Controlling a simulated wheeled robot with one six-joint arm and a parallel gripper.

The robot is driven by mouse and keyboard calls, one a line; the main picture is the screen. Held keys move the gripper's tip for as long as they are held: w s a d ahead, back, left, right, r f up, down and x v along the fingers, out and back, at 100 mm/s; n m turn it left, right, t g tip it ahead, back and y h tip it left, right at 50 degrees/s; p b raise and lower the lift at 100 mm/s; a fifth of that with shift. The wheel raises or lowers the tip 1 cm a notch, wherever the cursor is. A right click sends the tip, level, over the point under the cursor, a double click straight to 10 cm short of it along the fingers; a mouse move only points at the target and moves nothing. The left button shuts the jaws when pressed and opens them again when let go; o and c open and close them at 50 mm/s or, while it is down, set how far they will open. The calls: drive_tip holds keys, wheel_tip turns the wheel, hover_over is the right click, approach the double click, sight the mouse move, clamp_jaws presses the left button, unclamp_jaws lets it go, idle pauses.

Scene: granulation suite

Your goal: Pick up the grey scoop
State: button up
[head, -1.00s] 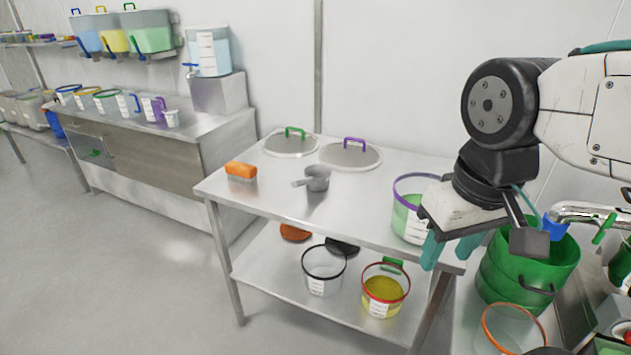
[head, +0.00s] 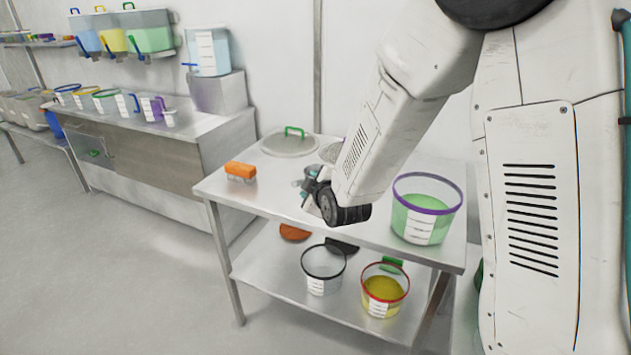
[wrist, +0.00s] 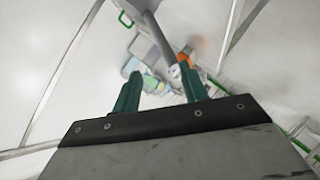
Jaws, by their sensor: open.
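The grey scoop lies on the top of the steel table (head: 240,195). In the head view my gripper (head: 311,180) is at the scoop's place and hides most of it; only a small grey part, seemingly of the handle, shows at the left. In the wrist view a grey bar, seemingly the scoop's handle (wrist: 160,35), runs from the top edge down towards the gap between the teal fingers. My gripper (wrist: 160,68) is open there, with the fingers apart. I cannot tell whether either finger touches the scoop.
A lid with a green handle (head: 290,142) lies behind; another is partly hidden by my arm. A purple-rimmed bucket (head: 425,210) stands at the right. The table's front left top is clear. Buckets stand on the lower shelf.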

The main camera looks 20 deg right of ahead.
drive_tip(key=w+f+n+t, duration=0.1)
drive_tip(key=w+a+f+n+t, duration=0.1)
drive_tip(key=f, duration=0.1)
drive_tip(key=shift+a+f, duration=0.1)
drive_tip(key=x, duration=0.7)
drive_tip(key=shift+w+a+r, duration=0.25)
drive_tip(key=shift+w+a, duration=0.05)
drive_tip(key=shift+w, duration=0.05)
clamp_jaws()
